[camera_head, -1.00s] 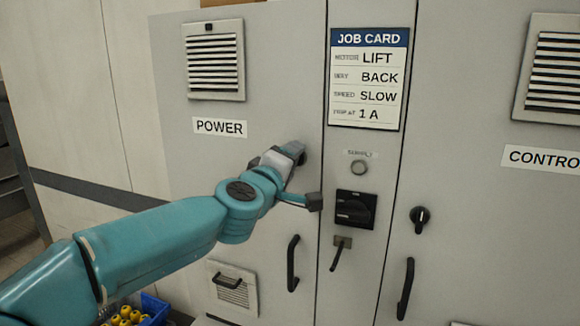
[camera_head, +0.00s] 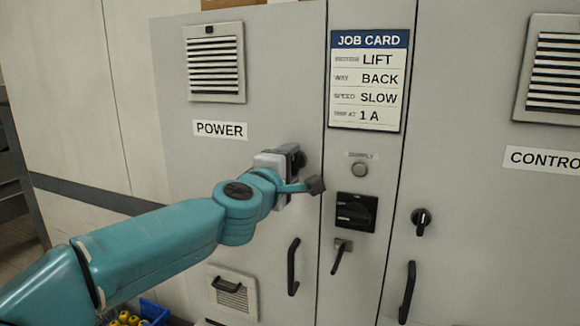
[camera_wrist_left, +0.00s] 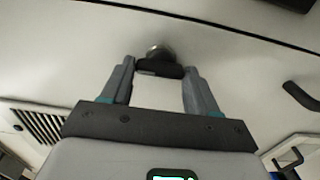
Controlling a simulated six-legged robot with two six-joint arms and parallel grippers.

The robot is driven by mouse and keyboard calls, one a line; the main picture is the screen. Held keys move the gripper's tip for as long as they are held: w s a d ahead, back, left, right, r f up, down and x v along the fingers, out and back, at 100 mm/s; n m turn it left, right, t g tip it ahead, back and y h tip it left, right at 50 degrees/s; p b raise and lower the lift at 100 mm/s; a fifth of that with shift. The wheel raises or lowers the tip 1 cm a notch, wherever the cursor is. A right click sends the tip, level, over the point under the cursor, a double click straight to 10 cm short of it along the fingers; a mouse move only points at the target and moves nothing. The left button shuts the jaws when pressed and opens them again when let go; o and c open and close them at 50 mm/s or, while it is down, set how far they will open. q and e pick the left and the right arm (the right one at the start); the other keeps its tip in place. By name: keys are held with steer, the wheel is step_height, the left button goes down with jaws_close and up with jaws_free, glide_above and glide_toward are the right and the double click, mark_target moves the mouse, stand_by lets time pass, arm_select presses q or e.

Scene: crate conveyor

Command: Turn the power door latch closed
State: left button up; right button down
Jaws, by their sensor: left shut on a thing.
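The power door latch (camera_head: 301,160) is on the right edge of the grey door labelled POWER (camera_head: 220,129). My left gripper (camera_head: 292,158) is at the latch and mostly hides it in the head view. In the left wrist view, the dark latch handle (camera_wrist_left: 160,70) lies crosswise between the two fingertips of my left gripper (camera_wrist_left: 158,72), which is shut on it. The round latch base shows just beyond the handle. My right gripper is not in view.
A black door handle (camera_head: 293,267) is below the latch. A blue crate (camera_head: 153,311) with yellow items is at lower left.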

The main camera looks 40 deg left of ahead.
arm_select(q)
steer(key=o, duration=1.1)
steer(key=shift+c, duration=0.2)
steer(key=shift+s, duration=0.1)
steer(key=p+v, duration=0.1)
steer(key=v, duration=1.5)
steer(key=shift+p, duration=0.35)
steer(key=shift+s+d, duration=0.1)
steer(key=shift+s, duration=0.05)
